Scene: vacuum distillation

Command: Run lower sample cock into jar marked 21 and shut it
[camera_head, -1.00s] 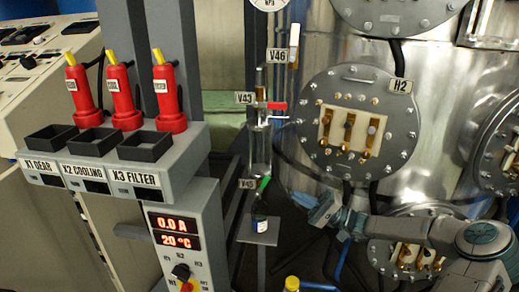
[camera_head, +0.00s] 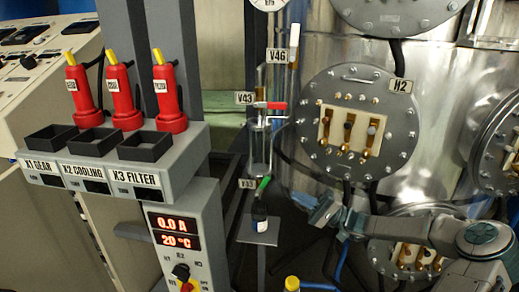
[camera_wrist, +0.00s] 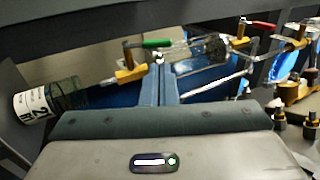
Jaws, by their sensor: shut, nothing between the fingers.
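The jar (camera_head: 260,214) stands upright on a small grey shelf under the lower cock. In the wrist view the jar (camera_wrist: 62,96) lies at the left, and its white label shows 21. The lower cock's green handle (camera_head: 264,184) is just above the jar. In the wrist view the green handle (camera_wrist: 157,43) is just beyond my fingertips. I cannot tell whether liquid runs or how full the jar is. My gripper (camera_wrist: 159,68) is shut and empty, fingers together. In the head view my gripper (camera_head: 310,203) is right of the jar, apart from it.
An upper cock with a red handle (camera_head: 277,105) sits above a glass tube (camera_head: 261,148) on the same line. The metal tank (camera_head: 302,160) with bolted flanges is close behind my arm. A grey control panel (camera_head: 180,232) stands left of the shelf (camera_head: 257,236).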

